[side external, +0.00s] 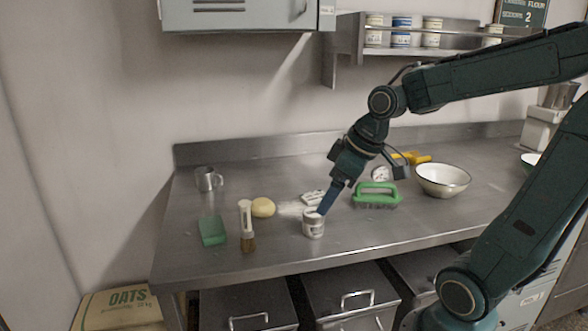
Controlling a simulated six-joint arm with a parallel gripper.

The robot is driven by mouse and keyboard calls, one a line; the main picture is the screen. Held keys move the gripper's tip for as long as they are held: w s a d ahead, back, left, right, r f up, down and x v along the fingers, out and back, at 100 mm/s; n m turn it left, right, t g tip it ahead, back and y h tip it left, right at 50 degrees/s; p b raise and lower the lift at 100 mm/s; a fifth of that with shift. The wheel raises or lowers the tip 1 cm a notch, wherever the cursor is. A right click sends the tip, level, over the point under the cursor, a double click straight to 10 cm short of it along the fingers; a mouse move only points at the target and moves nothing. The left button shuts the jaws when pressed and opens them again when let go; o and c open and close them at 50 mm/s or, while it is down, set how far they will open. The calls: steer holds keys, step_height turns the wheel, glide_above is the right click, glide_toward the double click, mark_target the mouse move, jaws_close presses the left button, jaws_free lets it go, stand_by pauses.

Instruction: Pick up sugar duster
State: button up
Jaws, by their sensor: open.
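The sugar duster appears to be the small silvery canister with a pale label (313,226). It stands upright near the front edge of the steel counter. My gripper (322,212) points down and to the left at its top, with the blue fingertips at or just over the rim. I cannot tell from this view whether they touch it. The gripper is open, but the gap between its fingers is hard to see from this side.
A brush (246,228), dough ball (263,207), green block (212,231) and metal mug (208,179) are left of the canister. A green-handled scrubbing brush (376,188), a dial (380,174) and a white bowl (443,180) are right. The front counter right of the canister is clear.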

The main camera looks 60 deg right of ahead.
steer(key=y, duration=0.1)
glide_toward(313, 219)
steer(key=s+d, duration=0.1)
steer(key=d, duration=0.1)
steer(key=shift+n+t, duration=0.3)
steer(key=shift+t, duration=0.1)
steer(key=shift+d+x, duration=0.2)
steer(key=shift+x, duration=1.8)
steer(key=shift+d+x, duration=0.2)
steer(key=shift+x, duration=1.8)
steer(key=shift+w+f, duration=0.1)
steer(key=shift+f, duration=0.05)
steer(key=shift+x, duration=2.45)
steer(key=shift+d, duration=0.1)
steer(key=c, duration=1.1)
steer(key=shift+r, duration=0.2)
step_height(313, 219, up, 20)
steer(key=shift+f, duration=0.15)
